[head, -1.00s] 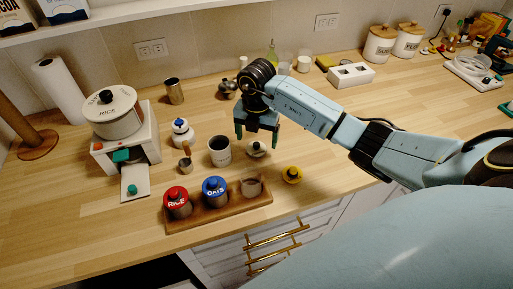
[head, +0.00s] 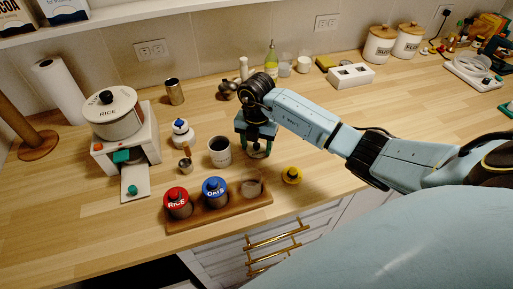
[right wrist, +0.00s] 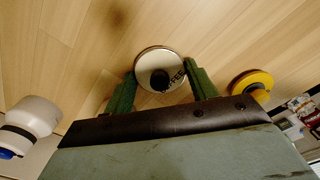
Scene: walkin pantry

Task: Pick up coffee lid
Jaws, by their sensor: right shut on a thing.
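The coffee lid (head: 258,155) is a round pale lid with a dark knob, low at the counter, right of the dark-topped white cup. It also shows in the right wrist view (right wrist: 158,62), with dark lettering ending in "FEE". My right gripper (head: 256,147) reaches down over it. In the right wrist view my green fingers (right wrist: 163,78) stand on both sides of the lid, shut on it. The lid looks to be at counter height; any gap beneath it cannot be told. My left gripper is not in view.
A wooden tray (head: 230,213) near the front edge holds a red-lidded rice jar (head: 177,203), a blue-lidded oats jar (head: 214,191) and an open jar (head: 251,188). The white cup (head: 220,157) stands close left. Counter right of the yellow lid is clear.

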